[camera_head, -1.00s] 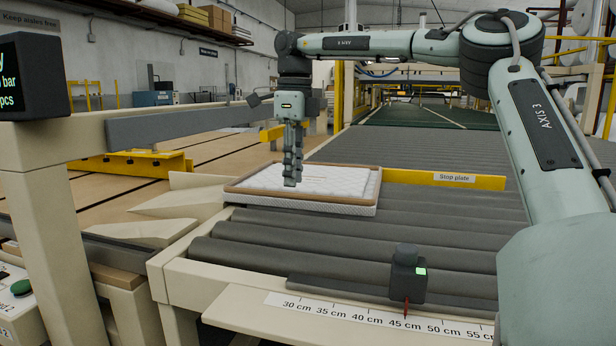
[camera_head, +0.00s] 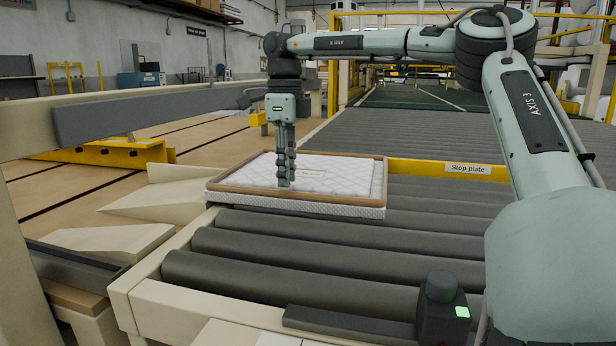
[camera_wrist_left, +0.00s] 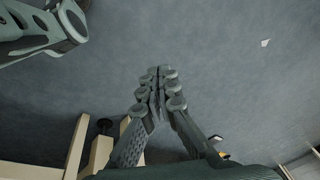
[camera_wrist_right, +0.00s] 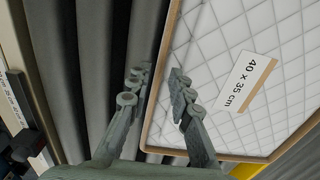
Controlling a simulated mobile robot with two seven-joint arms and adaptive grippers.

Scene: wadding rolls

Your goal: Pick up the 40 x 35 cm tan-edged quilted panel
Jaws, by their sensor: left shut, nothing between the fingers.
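The tan-edged quilted panel (camera_head: 340,172) lies flat on the rollers at mid picture. A white quilted layer shows under its tan rim. In the right wrist view the panel (camera_wrist_right: 220,50) bears a "40 x 35 cm" label. My right gripper (camera_head: 284,184) points down at the panel's near part. In the right wrist view this gripper (camera_wrist_right: 157,88) is open and empty, with the tan rim passing between its fingers in the picture; I cannot tell its height over the panel. My left gripper (camera_wrist_left: 158,80) is shut and empty over grey floor, outside the head view.
A yellow stop plate (camera_head: 440,169) stands along the panel's far right side. Grey rollers (camera_head: 290,245) run in front of it. Pale wedge-shaped guides (camera_head: 150,200) lie to its left. A dark box with a green light (camera_head: 443,310) stands at the near edge.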

